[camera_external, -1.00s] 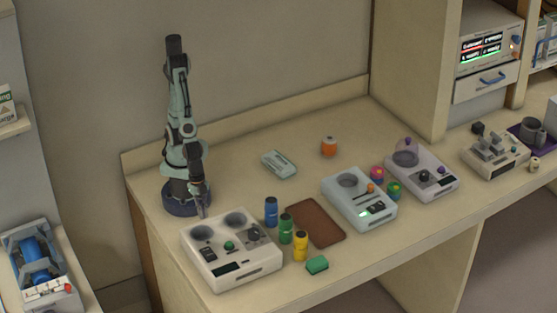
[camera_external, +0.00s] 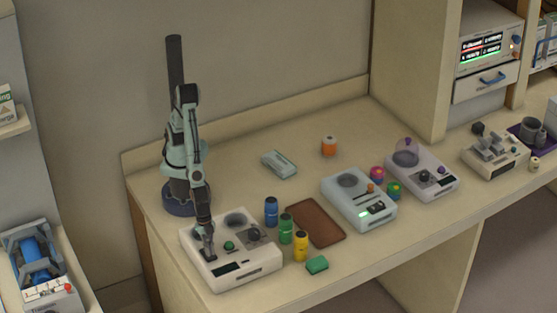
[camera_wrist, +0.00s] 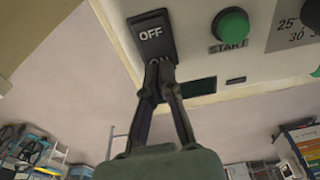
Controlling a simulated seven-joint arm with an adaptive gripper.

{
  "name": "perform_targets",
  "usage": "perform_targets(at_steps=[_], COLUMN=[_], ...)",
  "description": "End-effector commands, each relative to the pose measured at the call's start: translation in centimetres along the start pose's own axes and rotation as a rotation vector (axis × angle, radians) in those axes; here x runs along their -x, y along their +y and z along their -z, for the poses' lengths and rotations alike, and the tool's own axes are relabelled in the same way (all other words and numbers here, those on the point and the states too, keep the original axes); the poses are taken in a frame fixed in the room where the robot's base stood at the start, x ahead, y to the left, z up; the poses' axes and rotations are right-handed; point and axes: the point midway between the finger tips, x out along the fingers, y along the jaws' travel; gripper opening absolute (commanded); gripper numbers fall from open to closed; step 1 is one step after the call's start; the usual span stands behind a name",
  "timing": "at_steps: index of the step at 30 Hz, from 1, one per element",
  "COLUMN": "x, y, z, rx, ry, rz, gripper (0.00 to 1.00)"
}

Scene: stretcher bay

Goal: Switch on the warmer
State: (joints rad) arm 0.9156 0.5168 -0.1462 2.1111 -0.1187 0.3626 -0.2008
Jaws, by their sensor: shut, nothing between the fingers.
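The warmer (camera_external: 262,275) is a white box at the table's front left, with two round wells, a green button, a dark dial and a dark display. In the wrist view its black rocker switch (camera_wrist: 151,36) reads OFF. My gripper (camera_wrist: 160,68) is shut and empty, with its fingertips at the switch's lower edge, overlapping it in the picture. I cannot tell if they press on it. In the external view my gripper (camera_external: 210,256) points down at the warmer's left part and hides the switch. The green START button (camera_wrist: 230,24) is right of the switch.
Blue (camera_external: 271,212), green (camera_external: 286,229) and yellow (camera_external: 301,246) bottles stand close to the warmer's right side. A brown mat (camera_external: 316,222) and a green block (camera_external: 317,264) lie beyond. A second device (camera_external: 345,205) with a lit green display stands further right.

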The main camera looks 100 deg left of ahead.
Motion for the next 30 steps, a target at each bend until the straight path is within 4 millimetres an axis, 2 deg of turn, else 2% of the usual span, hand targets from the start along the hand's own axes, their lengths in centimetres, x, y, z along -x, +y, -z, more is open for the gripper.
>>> perform_targets(at_steps=[6, 11, 20, 30], x=[0.0, -0.7, -0.5, 0.3], y=[0.0, -0.1, 0.0, 0.0], z=[0.0, 0.2, 0.0, -1.1], rx=[0.000, 0.001, 0.000, 0.001], ry=[-0.002, -0.070, -0.066, -0.065], rz=[0.000, 0.001, 0.001, 0.001], gripper=[0.00, 0.00, 0.00, 0.00])
